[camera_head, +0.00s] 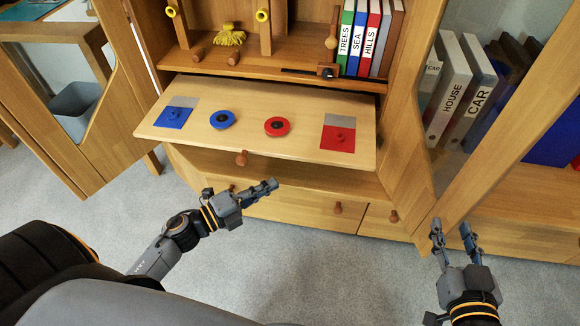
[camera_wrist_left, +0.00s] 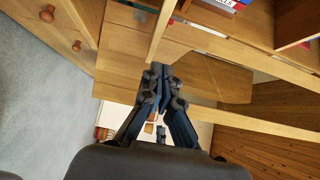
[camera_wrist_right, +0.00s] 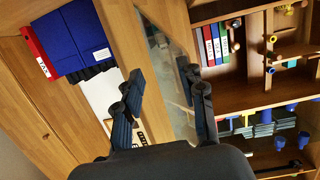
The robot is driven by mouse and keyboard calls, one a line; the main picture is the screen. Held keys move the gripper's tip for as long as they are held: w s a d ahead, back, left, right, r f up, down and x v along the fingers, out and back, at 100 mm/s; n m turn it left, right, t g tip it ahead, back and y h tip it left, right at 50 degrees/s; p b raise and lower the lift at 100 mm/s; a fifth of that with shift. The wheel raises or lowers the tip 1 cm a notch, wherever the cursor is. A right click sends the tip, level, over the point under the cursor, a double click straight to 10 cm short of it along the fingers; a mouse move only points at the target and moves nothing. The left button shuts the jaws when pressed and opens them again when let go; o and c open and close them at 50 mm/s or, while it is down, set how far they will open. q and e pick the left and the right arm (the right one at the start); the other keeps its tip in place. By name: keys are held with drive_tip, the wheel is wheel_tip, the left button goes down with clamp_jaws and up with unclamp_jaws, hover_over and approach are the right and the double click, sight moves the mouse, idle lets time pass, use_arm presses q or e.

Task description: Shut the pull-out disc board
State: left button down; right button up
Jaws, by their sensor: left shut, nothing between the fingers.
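The pull-out disc board (camera_head: 250,145) extends out of the wooden cabinet in the head view. On it are a blue square (camera_head: 174,117), a blue disc (camera_head: 222,119), a red disc (camera_head: 277,126) and a red square (camera_head: 338,138). My right gripper (camera_head: 452,228) is open and empty, near the lower edge of the right cabinet door, to the right of the board.
The left glass door (camera_head: 65,155) and right glass door (camera_head: 415,190) stand open. Labelled books (camera_head: 360,40) stand on the shelf above the board. Drawers with knobs (camera_head: 337,208) are below. Grey carpet (camera_head: 310,270) in front is clear.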

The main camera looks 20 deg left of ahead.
sight(301, 158)
use_arm(q)
drive_tip(key=w, duration=0.2)
drive_tip(key=w+d+b, duration=0.1)
drive_tip(key=w, duration=0.4)
drive_tip(key=shift+w+d+f, duration=0.1)
drive_tip(key=shift+w+d, duration=0.3)
drive_tip(key=shift+w, duration=0.25)
use_arm(e)
wheel_tip(301, 158, up, 6)
drive_tip(key=a+t+y, duration=0.1)
drive_tip(key=t, duration=0.2)
drive_tip(key=shift+w+r+t, duration=0.25)
drive_tip(key=shift+w+t, duration=0.15)
